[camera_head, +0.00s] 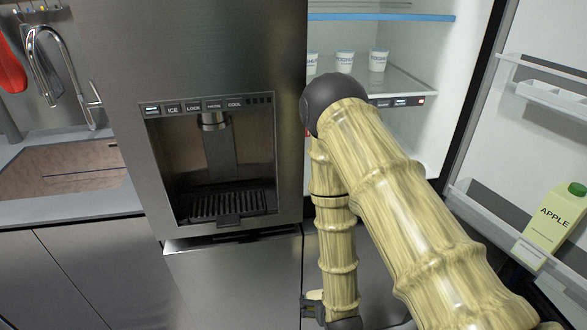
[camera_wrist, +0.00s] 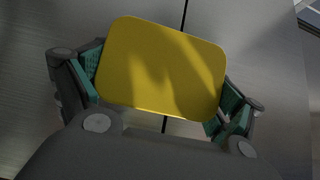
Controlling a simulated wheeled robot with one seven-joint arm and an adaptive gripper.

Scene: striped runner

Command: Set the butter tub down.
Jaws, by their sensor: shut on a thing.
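The butter tub (camera_wrist: 160,68) shows in the wrist view as a yellow rounded rectangle, seen from its flat top. My gripper (camera_wrist: 160,85) is shut on it, with a green-padded finger on its left and another on its right. Behind the tub is a grey surface with a dark vertical seam; I cannot tell how far off it is. In the head view my arm hangs down in front of the fridge, and the part near its end shows at the bottom edge.
The fridge's right side stands open, with several yogurt cups (camera_head: 345,61) on a shelf (camera_head: 408,88). An apple carton (camera_head: 556,222) stands in the door bin (camera_head: 482,212). At left are a steel door with a dispenser (camera_head: 212,160), a counter (camera_head: 70,212) and a sink (camera_head: 70,168).

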